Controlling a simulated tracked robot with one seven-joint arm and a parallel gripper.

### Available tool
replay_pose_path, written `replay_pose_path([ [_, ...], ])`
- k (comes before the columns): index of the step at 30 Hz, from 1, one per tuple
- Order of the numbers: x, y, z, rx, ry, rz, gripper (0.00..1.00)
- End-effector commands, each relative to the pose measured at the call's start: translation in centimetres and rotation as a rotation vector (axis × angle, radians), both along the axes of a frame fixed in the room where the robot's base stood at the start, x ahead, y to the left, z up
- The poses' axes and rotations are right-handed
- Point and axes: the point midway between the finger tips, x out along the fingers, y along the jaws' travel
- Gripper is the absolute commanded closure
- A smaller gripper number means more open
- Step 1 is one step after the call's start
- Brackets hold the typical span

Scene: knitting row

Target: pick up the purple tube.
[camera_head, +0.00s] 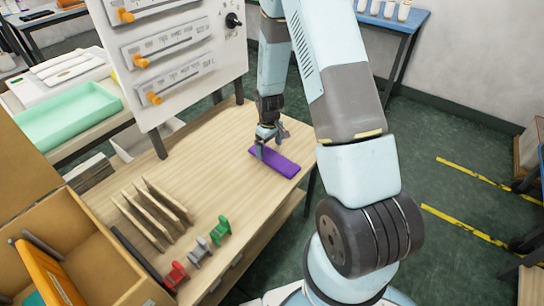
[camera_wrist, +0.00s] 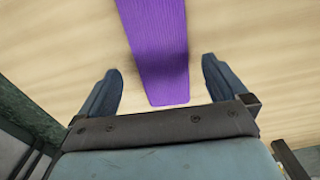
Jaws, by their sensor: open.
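The purple tube (camera_head: 279,163) lies on the wooden table near its right edge in the head view. It looks like a flat, straight-sided purple bar. In the wrist view the purple tube (camera_wrist: 156,50) runs from the top edge down to between the fingers. My gripper (camera_head: 271,138) is over the tube's left part in the head view. In the wrist view my gripper (camera_wrist: 160,82) is open, with one finger on each side of the tube's near end. A gap of bare wood shows between each finger and the tube.
Red (camera_head: 175,276), grey (camera_head: 197,251) and green (camera_head: 221,230) small pieces stand on the table's front part. Upright wooden dividers (camera_head: 150,210) are beside them. A white panel with orange knobs (camera_head: 175,50) rises at the back left. The table (camera_head: 215,150) is clear around the tube.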

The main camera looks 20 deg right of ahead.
Motion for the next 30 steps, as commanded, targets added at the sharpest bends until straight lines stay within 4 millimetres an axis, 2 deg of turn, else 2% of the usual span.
replay_pose_path([
  [6, 0.0, 0.1, -2.6, 0.0, 0.002, 0.0, 0.0],
  [17, 0.1, 0.1, -3.4, 0.0, -0.001, 0.0, 0.0],
  [30, 0.1, 0.1, -3.3, 0.001, -0.001, -0.001, 0.4],
])
